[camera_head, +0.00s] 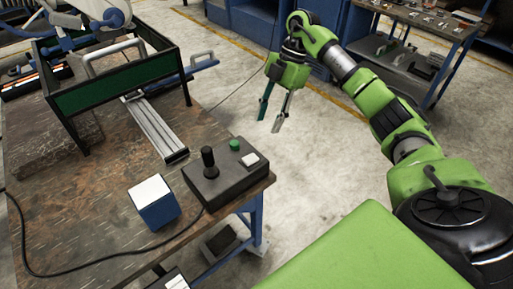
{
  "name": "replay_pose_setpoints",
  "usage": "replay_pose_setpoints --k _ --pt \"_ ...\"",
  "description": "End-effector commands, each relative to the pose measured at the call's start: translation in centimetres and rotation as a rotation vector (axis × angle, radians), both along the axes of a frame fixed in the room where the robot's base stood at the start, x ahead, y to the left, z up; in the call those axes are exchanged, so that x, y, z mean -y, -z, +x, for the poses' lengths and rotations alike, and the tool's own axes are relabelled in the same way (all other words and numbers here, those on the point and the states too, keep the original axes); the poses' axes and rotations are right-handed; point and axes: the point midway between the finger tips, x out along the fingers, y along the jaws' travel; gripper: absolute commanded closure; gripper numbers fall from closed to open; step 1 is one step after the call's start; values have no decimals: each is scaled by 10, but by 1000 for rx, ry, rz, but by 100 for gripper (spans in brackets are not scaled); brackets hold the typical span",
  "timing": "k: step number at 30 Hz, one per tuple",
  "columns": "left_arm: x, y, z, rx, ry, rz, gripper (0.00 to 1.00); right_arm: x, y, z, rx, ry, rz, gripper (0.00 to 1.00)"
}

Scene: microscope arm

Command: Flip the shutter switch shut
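A dark control box (225,183) sits at the right edge of the brown worktable. It carries a black joystick (208,158), a round green button (234,145) and a small white switch-like part (249,159). I cannot tell for sure which part is the shutter switch, or its position. My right gripper (270,121) hangs in the air beyond the table's right edge, up and to the right of the box and apart from it. Its two fingers point down, spread apart and empty. My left gripper is not in view.
A blue box with a white top (153,203) stands left of the control box on the worktable (90,215). A black cable runs along the table. A green-panelled frame (110,88) and metal rail (155,128) stand behind. A tool bench (425,20) is at the back right.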

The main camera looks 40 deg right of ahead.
Motion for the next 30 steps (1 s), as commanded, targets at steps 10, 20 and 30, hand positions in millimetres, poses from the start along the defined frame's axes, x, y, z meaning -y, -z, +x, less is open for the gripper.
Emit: replay_pose_setpoints --k 10,20,30 --pt "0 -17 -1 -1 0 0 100 -30 68 -3 -3 -4 3 61" --pt "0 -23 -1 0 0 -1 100 -44 102 -3 3 -4 3 61" --pt "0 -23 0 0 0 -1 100 -44 104 -3 2 -3 2 69"
